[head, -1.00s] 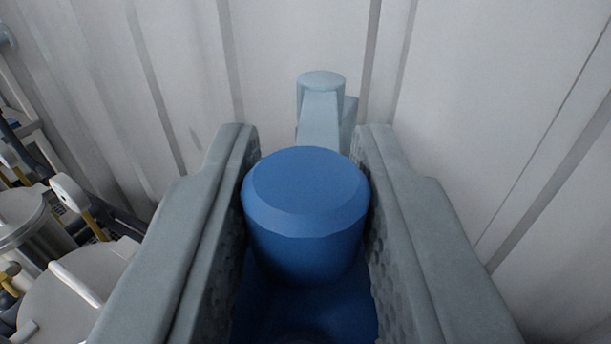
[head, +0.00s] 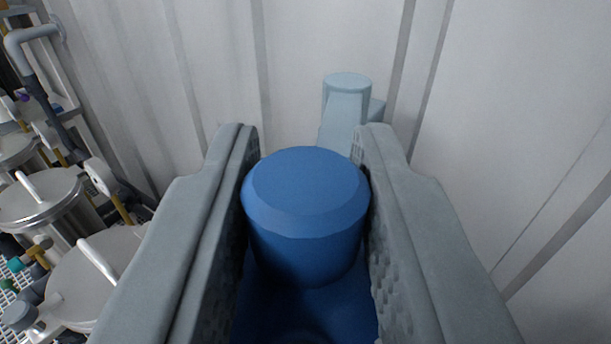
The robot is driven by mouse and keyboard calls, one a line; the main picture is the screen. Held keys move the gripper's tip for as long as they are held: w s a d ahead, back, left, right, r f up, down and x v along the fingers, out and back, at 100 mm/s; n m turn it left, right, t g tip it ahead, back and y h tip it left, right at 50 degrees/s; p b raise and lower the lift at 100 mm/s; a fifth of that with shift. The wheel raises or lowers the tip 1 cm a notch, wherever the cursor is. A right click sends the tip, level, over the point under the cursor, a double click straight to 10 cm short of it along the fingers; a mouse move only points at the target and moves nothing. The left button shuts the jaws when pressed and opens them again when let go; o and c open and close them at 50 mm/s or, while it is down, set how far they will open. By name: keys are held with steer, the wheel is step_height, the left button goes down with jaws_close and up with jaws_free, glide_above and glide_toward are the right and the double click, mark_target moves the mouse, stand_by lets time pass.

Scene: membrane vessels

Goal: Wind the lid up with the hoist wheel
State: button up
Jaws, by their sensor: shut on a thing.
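A blue knob (head: 306,205) with a bevelled top sits between the two grey fingers of my gripper (head: 306,215). My gripper is shut on it, with the textured pads against its sides. More blue surface shows below the knob, between the fingers. A pale blue-grey post with an arm (head: 346,100) stands just beyond the knob and is partly hidden by it and by the right finger. I cannot make out the whole hoist wheel. Several steel vessels with round lids and bar handles stand at the left; one lid (head: 85,285) is partly hidden by the left finger.
A ribbed white wall (head: 520,130) fills the background close behind the post. Grey pipework (head: 38,70) runs down the wall at the upper left. Yellow-handled fittings and a grating (head: 22,280) lie among the vessels at lower left.

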steer(key=shift+d+n+y, duration=0.1)
steer(key=shift+n+y, duration=0.6)
steer(key=shift+y, duration=0.4)
steer(key=n+g+y, duration=0.1)
steer(key=n+y, duration=0.1)
steer(key=y, duration=0.2)
steer(key=shift+n, duration=0.3)
steer(key=n+g+y, duration=0.2)
steer(key=y, duration=0.1)
steer(key=n+g+y, duration=0.2)
steer(key=n+y, duration=0.1)
steer(key=shift+w+g, duration=0.1)
steer(key=shift+g, duration=0.3)
steer(key=n+g+y, duration=0.4)
steer(key=g, duration=0.2)
steer(key=shift+n, duration=0.3)
steer(key=shift+n+g+y, duration=0.6)
steer(key=shift+n+g, duration=1.3)
steer(key=shift+g, duration=1.4)
steer(key=o, duration=1)
steer(key=shift+c, duration=0.2)
